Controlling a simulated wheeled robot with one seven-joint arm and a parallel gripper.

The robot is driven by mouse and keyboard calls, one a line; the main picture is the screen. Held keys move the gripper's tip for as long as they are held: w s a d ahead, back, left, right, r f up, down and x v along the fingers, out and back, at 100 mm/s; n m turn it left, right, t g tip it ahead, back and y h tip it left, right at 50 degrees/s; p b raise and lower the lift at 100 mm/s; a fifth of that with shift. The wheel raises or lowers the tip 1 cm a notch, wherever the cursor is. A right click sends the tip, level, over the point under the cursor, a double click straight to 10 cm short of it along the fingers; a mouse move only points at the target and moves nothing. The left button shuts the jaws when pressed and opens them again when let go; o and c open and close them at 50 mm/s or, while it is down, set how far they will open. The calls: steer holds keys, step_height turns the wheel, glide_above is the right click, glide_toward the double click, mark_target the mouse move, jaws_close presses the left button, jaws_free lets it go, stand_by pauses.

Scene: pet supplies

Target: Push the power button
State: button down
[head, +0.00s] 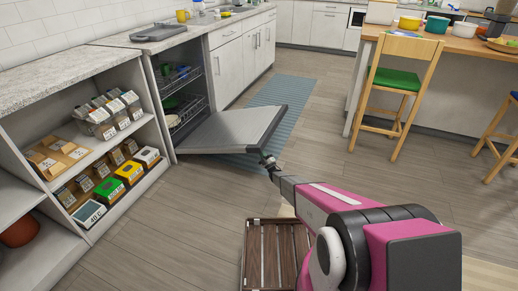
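No power button can be made out in the head view. The open dishwasher (157,107) stands in the counter run, with its grey door (225,133) lowered partway and sloping out over the floor. My pink and white arm reaches forward from the lower right. My gripper (267,160) is at the door's near right corner in the picture; whether it touches the door is unclear. The fingers are dark and too small to show whether they are open.
Racks with dishes (180,82) show inside the dishwasher. A shelf unit (100,150) on the left holds labelled boxes. A blue striped rug (283,92) lies behind the door. A slatted wooden piece (262,255) is near my arm. A stool (398,80) stands right; the central floor is clear.

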steer(key=f, duration=0.1)
steer(key=d+f, duration=0.1)
steer(key=f, duration=0.3)
steer(key=shift+s+d, duration=0.2)
steer(key=shift+s, duration=0.1)
steer(key=shift+r, duration=0.1)
steer(key=s+d+r+m+g+h, duration=0.2)
steer(key=s+d+r+m+h, duration=0.15)
steer(key=r, duration=0.25)
steer(key=s+d+r+m+g+h, duration=0.2)
steer(key=d+r+m+h, duration=0.25)
steer(key=r, duration=0.25)
steer(key=s+d+r+m+g+h, duration=0.1)
steer(key=s+d+r+m+h, duration=0.25)
steer(key=r, duration=0.25)
steer(key=s+d+r+m+g, duration=0.1)
steer(key=s+r+g, duration=0.4)
steer(key=s, duration=0.8)
steer(key=s+d+r+m+g+h, duration=0.1)
steer(key=s+r+m+g, duration=0.3)
steer(key=s, duration=0.9)
steer(key=s+d+r+m+g+h, duration=0.1)
steer(key=s+d+r+m+g, duration=0.1)
steer(key=s+r+g, duration=0.3)
steer(key=s+r, duration=0.4)
steer(key=s, duration=0.5)
steer(key=shift+d+g, duration=0.3)
steer(key=shift+d, duration=0.05)
steer(key=shift+s, duration=0.1)
